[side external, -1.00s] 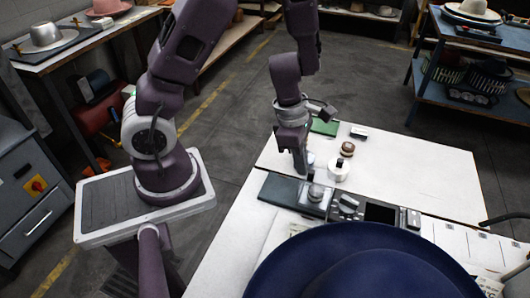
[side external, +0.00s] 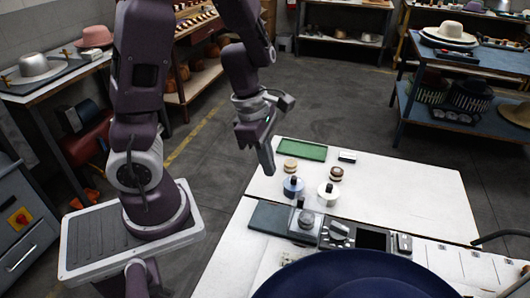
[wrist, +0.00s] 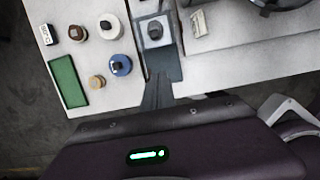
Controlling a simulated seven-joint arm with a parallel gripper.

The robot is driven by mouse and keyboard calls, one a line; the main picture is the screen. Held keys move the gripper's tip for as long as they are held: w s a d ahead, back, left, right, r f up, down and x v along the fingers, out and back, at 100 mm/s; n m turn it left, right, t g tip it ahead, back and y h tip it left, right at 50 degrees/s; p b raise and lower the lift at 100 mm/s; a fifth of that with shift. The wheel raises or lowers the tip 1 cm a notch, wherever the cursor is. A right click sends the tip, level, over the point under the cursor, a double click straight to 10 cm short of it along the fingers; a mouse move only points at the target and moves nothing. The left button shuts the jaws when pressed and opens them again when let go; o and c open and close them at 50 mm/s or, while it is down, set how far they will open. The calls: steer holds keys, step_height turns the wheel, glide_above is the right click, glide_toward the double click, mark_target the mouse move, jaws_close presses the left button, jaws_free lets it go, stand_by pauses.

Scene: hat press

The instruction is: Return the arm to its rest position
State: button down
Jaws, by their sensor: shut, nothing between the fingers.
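My gripper (side external: 271,172) is raised above the left edge of the white table (side external: 420,190), in the side external view. Its fingers point down and are shut with nothing in them. In the wrist view the fingers (wrist: 157,98) show as a dark narrow shape at the table's edge, apart from the objects there. My arm bends over from its pedestal at the left.
On the table are a green tray (side external: 302,149), a blue spool (side external: 293,187), a white spool (side external: 328,195), two brown round pieces and a grey device (side external: 303,223) on a dark mat. A large navy hat (side external: 365,278) fills the front.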

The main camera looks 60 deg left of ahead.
steer(key=w+a+r+n+t+y, duration=0.2)
steer(key=w+r+n+t, duration=0.15)
steer(key=r+n, duration=0.65)
steer(key=w+a+r+n+t+y, duration=0.2)
steer(key=r+n+t, duration=0.4)
steer(key=n, duration=0.8)
steer(key=s+d+n+g+h, duration=0.1)
steer(key=s+d+n+g, duration=0.2)
steer(key=s+d+n, duration=0.2)
steer(key=s+d+n+g+h, duration=0.1)
steer(key=s+d+n+g, duration=0.2)
steer(key=s+n, duration=0.8)
steer(key=d+n, duration=0.2)
steer(key=n, duration=0.3)
steer(key=shift+d, duration=0.25)
steer(key=shift+w+r, duration=0.1)
